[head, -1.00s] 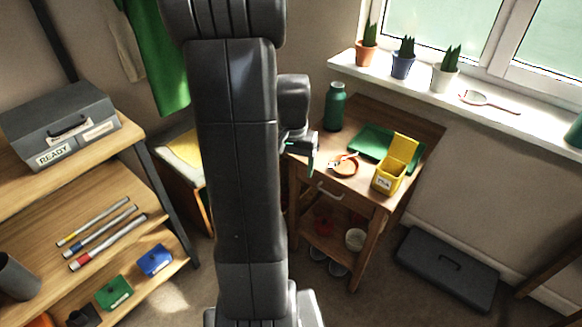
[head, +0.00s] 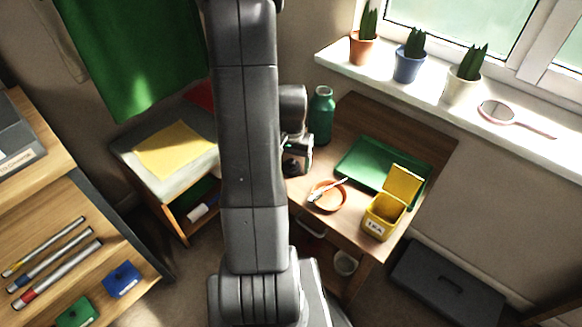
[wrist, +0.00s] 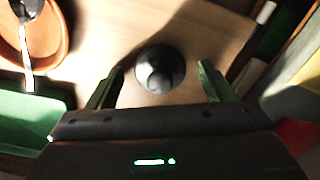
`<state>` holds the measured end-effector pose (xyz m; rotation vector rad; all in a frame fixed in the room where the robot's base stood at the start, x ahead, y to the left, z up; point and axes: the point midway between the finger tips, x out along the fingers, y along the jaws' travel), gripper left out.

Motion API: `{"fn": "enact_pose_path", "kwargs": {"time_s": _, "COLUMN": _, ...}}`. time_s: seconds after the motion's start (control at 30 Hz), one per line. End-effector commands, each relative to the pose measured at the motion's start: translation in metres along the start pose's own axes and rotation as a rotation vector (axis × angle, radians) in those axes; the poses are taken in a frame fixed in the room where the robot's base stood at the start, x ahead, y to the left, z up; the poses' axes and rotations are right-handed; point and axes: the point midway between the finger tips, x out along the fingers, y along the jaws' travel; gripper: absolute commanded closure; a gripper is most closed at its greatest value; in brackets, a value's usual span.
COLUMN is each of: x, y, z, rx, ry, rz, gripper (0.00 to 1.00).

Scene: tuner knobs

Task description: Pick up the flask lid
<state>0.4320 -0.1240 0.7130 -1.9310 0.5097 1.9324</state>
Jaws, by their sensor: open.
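A dark, round, domed piece that looks like the flask lid (wrist: 158,70) sits on the wooden table top (wrist: 190,22) in the wrist view. My gripper (wrist: 160,68) is open, with its two fingers apart on either side of the lid in that picture. I see no finger touching it, and the height gap is hard to judge. In the head view my gripper (head: 297,158) is over the table's left side, and the lid is not visible there. The green flask (head: 321,118) stands upright behind it, without a visible lid.
An orange dish (head: 327,207) with a utensil, a green tray (head: 357,180) and a yellow tea box (head: 381,216) stand on the table. The dish's rim (wrist: 62,50) also shows in the wrist view.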

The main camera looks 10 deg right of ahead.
Motion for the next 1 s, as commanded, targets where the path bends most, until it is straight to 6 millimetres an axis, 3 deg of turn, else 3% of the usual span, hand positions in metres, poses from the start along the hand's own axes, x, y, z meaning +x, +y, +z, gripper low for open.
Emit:
{"fn": "enact_pose_path", "kwargs": {"time_s": 0.17, "x": 0.000, "y": 0.000, "z": 0.000, "rx": 0.000, "ry": 0.001, "rz": 0.000, "gripper": 0.25}}
{"fn": "enact_pose_path", "kwargs": {"time_s": 0.4, "x": -0.001, "y": 0.000, "z": 0.000, "rx": 0.000, "ry": 0.001, "rz": 0.000, "gripper": 0.72}}
{"fn": "enact_pose_path", "kwargs": {"time_s": 0.8, "x": -0.002, "y": 0.000, "z": -0.001, "rx": 0.000, "ry": 0.001, "rz": 0.000, "gripper": 0.73}}
{"fn": "enact_pose_path", "kwargs": {"time_s": 1.0, "x": -0.026, "y": -0.001, "z": -0.001, "rx": 0.000, "ry": 0.006, "rz": -0.002, "gripper": 0.73}}
